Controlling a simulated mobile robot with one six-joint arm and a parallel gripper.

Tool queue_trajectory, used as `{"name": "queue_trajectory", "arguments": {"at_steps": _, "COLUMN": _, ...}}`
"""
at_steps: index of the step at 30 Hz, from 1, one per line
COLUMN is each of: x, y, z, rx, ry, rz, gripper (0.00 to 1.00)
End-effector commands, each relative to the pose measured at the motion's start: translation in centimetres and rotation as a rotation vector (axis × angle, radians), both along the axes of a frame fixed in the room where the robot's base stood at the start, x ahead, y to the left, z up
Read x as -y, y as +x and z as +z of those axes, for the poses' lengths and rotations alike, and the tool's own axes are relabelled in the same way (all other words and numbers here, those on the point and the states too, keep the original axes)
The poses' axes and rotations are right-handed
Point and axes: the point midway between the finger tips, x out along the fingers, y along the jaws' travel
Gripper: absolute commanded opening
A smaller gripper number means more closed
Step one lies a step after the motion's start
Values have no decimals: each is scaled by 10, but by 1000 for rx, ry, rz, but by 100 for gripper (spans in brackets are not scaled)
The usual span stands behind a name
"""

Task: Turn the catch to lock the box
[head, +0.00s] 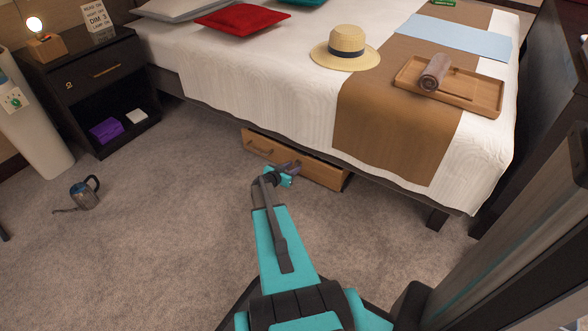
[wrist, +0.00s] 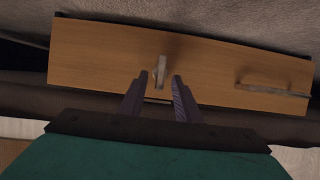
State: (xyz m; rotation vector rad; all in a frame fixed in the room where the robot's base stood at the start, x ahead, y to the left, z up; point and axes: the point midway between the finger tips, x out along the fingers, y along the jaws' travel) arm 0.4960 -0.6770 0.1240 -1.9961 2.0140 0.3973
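The box is a wooden drawer-like box (head: 322,172) low under the side of the bed, with its front facing me. The box front (wrist: 95,55) fills the upper wrist view, which looks turned over compared with the head view. The catch (wrist: 160,70) is a small pale lever on the front, standing roughly up and down in the wrist view. My gripper (wrist: 160,75) is open, with its two dark fingers on either side of the catch's line and gaps showing to both sides. In the head view my gripper (head: 291,168) is before the box front and hides the catch.
A bar handle (wrist: 272,89) sticks out from the box front; it also shows in the head view (head: 260,148). The bed (head: 240,75) overhangs the box. The carpet between is clear.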

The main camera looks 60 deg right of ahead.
Motion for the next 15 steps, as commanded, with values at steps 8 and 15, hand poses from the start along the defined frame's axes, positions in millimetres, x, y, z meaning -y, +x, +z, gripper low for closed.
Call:
{"name": "queue_trajectory", "arguments": {"at_steps": 8, "x": 19, "y": 1, "z": -8, "rx": 0, "ry": -1, "rz": 1, "gripper": 30}}
{"name": "queue_trajectory", "arguments": {"at_steps": 15, "x": 20, "y": 0, "z": -8, "rx": -1, "ry": -1, "rz": 1, "gripper": 30}}
